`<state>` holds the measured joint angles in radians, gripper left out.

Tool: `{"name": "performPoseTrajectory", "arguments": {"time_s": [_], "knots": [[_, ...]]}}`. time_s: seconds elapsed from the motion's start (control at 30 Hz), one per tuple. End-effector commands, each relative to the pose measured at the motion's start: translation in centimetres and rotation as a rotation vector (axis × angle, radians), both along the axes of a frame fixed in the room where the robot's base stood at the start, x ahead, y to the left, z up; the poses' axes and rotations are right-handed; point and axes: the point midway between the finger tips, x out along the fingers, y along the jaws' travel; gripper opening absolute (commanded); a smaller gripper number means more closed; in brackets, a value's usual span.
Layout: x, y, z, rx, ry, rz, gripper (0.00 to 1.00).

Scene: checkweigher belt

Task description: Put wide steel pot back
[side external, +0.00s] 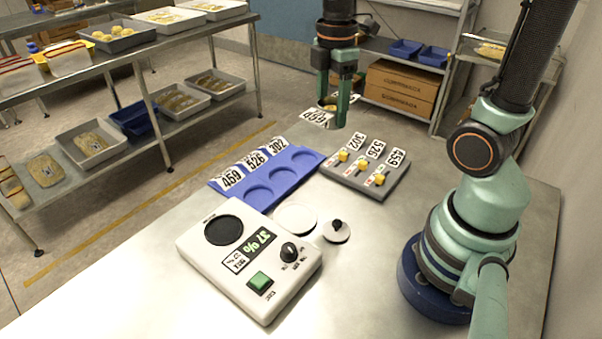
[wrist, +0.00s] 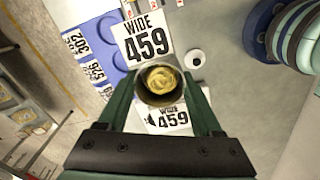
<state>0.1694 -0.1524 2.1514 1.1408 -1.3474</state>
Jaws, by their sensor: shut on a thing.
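My gripper (side external: 335,108) is shut on the wide steel pot, held in the air beyond the blue tray and slider panel. In the wrist view the pot (wrist: 149,98) shows as a round metal rim between my fingers, with yellowish contents. Labels reading WIDE 459 (wrist: 148,40) stand on both sides of it. In the side view the pot is mostly hidden by my fingers. The blue tray (side external: 225,187) has three round recesses, which look empty, with labels 459, 526 and 302 behind them. It also shows in the wrist view (wrist: 112,68).
A white device (side external: 215,265) with a dark round plate, a 37% display, a knob and a green button stands in front. A white disc (side external: 295,218) and a black-knobbed lid (side external: 337,237) lie beside it. A grey panel (side external: 345,180) with yellow sliders stands right of the tray.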

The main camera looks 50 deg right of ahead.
Motion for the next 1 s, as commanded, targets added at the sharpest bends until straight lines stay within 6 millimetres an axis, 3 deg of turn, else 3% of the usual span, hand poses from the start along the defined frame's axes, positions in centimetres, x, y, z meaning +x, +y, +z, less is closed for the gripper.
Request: {"name": "performPoseTrajectory", "arguments": {"time_s": [0.6,1.0], "knots": [[-0.2,0.0,-13.9,0.002,0.009,0.000,0.00],[-0.1,0.0,-17.4,0.001,0.005,0.000,0.00]]}}
